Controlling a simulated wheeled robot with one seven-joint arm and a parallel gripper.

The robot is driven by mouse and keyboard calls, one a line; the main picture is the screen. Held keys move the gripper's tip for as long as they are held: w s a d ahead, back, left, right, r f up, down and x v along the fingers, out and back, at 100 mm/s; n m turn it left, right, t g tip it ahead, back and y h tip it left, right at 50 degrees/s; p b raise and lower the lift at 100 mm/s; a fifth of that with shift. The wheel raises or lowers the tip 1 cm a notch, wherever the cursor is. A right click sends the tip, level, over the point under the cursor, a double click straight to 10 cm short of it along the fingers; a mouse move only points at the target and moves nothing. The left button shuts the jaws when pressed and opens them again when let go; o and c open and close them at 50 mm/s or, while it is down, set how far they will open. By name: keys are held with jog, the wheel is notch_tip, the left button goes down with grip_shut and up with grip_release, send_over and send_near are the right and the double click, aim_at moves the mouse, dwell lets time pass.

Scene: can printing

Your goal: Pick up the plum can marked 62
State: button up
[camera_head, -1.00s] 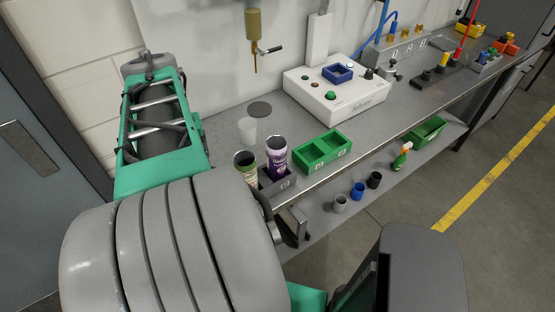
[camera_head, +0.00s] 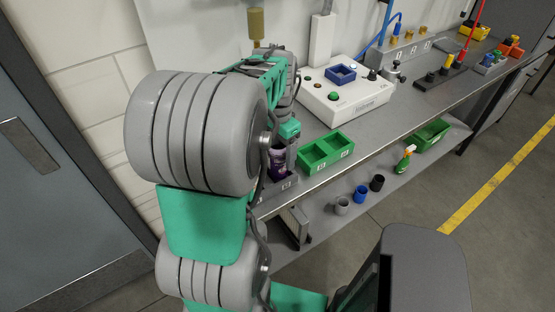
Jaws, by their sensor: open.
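The plum can (camera_head: 278,168) is a purple can standing in a dark grey holder (camera_head: 284,186) at the near edge of the bench. Its upper part is partly covered by my arm, and I cannot read its number. My gripper (camera_head: 281,146) is at the top of the can, small and partly hidden by my arm's links. It is open; I cannot tell whether its fingers touch the can. The green can beside it is hidden behind my arm.
A green two-compartment tray (camera_head: 325,151) sits just right of the holder. A white box (camera_head: 347,101) with buttons stands behind it. Grey, blue (camera_head: 361,192) and black cups and a spray bottle (camera_head: 405,158) stand on the lower shelf.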

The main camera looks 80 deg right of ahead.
notch_tip(320, 180, down, 3)
jog(key=shift+r, duration=0.1)
jog(key=c, duration=1.4)
